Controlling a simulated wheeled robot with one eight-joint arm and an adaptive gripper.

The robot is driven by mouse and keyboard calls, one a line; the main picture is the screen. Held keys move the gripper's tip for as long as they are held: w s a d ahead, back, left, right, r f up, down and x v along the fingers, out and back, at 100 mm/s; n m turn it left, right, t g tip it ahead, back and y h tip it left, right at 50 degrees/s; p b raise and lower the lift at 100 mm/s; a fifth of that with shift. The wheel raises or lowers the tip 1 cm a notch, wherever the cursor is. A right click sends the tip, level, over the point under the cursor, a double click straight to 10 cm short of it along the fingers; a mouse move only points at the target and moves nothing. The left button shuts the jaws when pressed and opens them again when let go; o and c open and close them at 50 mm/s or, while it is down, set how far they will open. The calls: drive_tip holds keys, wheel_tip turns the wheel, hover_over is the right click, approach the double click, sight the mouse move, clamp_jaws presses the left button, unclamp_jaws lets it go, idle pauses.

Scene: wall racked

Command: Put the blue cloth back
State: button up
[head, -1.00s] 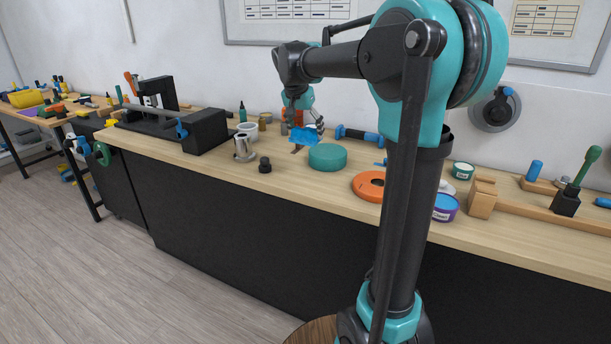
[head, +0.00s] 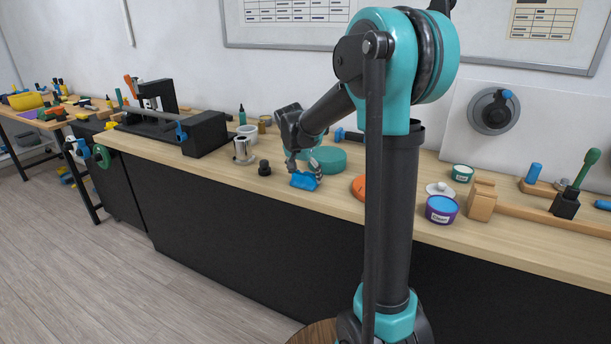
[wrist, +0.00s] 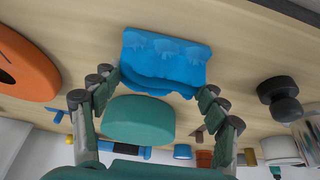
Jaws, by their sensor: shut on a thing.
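The blue cloth (head: 304,182) is crumpled and held at my gripper (head: 304,170), over the front part of the workbench in the head view. In the wrist view the cloth (wrist: 165,62) spans the space between the fingertips of my gripper (wrist: 158,88), which is shut on it. I cannot tell whether its lower side touches the wooden bench top (head: 240,176).
An orange disc (head: 359,187) lies to the right, partly behind my arm. A small black knob-like piece (head: 264,167) and a metal cup (head: 243,151) stand to the left. A purple tin (head: 441,210) and wooden blocks (head: 481,200) stand further right. The bench's front edge is close.

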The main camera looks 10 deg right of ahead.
drive_tip(key=shift+f, duration=0.2)
drive_tip(key=o, duration=1.2)
drive_tip(key=shift+c, duration=0.2)
drive_tip(key=s+v, duration=0.1)
drive_tip(key=v, duration=1.7)
drive_tip(key=s+d+f+n+y, duration=0.1)
drive_tip(key=s+d+f+n, duration=0.2)
drive_tip(key=s+f, duration=0.9)
drive_tip(key=s+d+f+n+y, duration=0.1)
drive_tip(key=s+d+f+n, duration=0.3)
drive_tip(key=s+f, duration=0.7)
wheel_tip(320, 180, down, 4)
drive_tip(key=shift+s+d+f+y, duration=0.2)
drive_tip(key=shift+s+d+y, duration=0.2)
drive_tip(key=shift+d, duration=0.2)
